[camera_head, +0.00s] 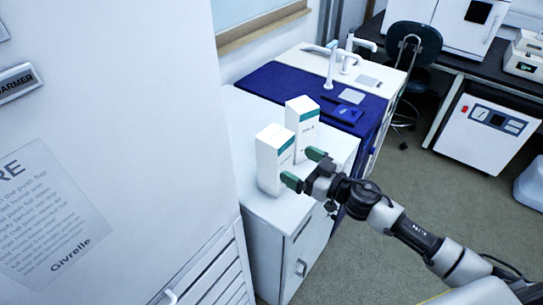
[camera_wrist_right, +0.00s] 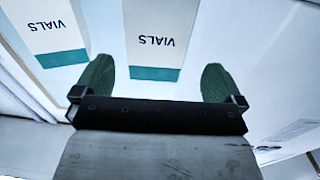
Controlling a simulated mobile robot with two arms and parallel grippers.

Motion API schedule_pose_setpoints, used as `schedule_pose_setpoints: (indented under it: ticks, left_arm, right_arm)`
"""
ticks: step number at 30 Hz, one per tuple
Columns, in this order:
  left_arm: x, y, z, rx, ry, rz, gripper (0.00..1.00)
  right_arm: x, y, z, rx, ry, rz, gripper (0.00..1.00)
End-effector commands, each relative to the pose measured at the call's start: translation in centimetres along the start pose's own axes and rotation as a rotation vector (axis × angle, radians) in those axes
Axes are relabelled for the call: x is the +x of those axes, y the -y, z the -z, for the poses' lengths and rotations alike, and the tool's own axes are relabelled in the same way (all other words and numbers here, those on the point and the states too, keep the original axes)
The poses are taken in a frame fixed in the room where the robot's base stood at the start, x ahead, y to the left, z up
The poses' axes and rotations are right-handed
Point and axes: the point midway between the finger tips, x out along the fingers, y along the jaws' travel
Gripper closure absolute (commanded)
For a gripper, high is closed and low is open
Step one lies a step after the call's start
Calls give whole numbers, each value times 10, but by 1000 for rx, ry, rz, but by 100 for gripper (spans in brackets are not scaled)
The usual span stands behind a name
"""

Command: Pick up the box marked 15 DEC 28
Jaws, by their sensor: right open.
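Two white boxes with teal bands stand upright on the white counter (camera_head: 240,135) in the head view. One is the nearer, left box (camera_head: 270,165); the other is the farther, right box (camera_head: 300,115). In the right wrist view, two boxes read VIALS upside down: one at the left (camera_wrist_right: 48,30) and one in the middle (camera_wrist_right: 156,40). No date is legible on either. My right gripper (camera_head: 303,168) is open, its green fingertips beside the nearer box. In the wrist view the gripper (camera_wrist_right: 158,85) has the middle box ahead between its fingers. My left gripper is out of view.
A tall white cabinet (camera_head: 120,120) fills the left. Behind the boxes are a blue mat (camera_head: 290,85) and a sink tap (camera_head: 330,65). A dark chair (camera_head: 412,45) and a white floor unit (camera_head: 483,130) stand at the right. The floor in front is clear.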

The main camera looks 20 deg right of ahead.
Motion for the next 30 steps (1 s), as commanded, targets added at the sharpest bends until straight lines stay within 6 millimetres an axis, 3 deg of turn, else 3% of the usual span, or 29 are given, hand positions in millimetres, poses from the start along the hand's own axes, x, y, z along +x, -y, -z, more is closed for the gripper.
schedule_pose_setpoints:
  ticks: [3, 11, 18, 28, 30]
  left_arm:
    - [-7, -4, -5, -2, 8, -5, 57]
    - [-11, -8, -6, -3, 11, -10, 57]
    - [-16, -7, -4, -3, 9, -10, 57]
    - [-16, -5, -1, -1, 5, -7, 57]
    - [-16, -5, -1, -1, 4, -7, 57]
  right_arm:
    - [20, 0, 3, -2, -4, 0, 0]
    - [42, -1, 3, -3, -3, 1, 0]
    - [78, -5, 2, -3, -3, 2, 0]
    - [85, -5, 1, -5, 0, 4, 0]
    - [85, -5, 1, -5, 0, 3, 9]
